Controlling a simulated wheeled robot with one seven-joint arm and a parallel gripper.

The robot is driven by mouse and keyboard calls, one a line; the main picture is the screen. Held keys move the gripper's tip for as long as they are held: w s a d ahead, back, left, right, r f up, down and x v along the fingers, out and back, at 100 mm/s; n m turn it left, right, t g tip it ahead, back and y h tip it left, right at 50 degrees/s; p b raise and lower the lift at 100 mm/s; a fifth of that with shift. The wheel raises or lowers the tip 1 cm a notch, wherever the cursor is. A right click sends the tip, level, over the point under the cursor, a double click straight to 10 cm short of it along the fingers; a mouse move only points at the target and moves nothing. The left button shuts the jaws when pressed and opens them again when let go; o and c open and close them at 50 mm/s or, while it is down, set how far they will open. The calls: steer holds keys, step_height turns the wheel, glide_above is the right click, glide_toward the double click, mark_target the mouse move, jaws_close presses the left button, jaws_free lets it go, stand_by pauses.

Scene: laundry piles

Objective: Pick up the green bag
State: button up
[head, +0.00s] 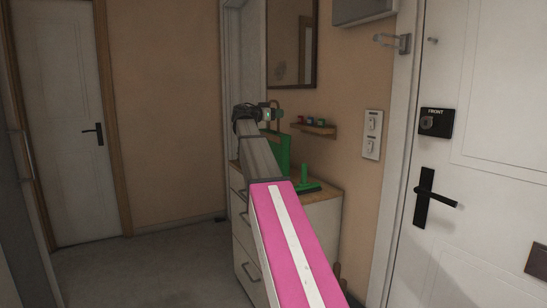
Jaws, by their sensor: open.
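The green bag (283,151) stands upright on the wooden top of a white dresser, against the wall. My arm crosses in front of it and hides its left part. My gripper (264,112) is at the end of the raised arm, near the upper part of the bag in the picture. It is open, and I see nothing held in it. The fingertips are small and dark, and I cannot tell whether they touch the bag.
A green brush-like object (305,182) stands on the dresser (325,193), right of the bag. A small wall shelf (317,130) with little jars and a mirror (292,45) hang above. A white door (480,150) is at right. Floor at left is clear.

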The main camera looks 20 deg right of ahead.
steer(key=shift+x, duration=0.8)
jaws_close()
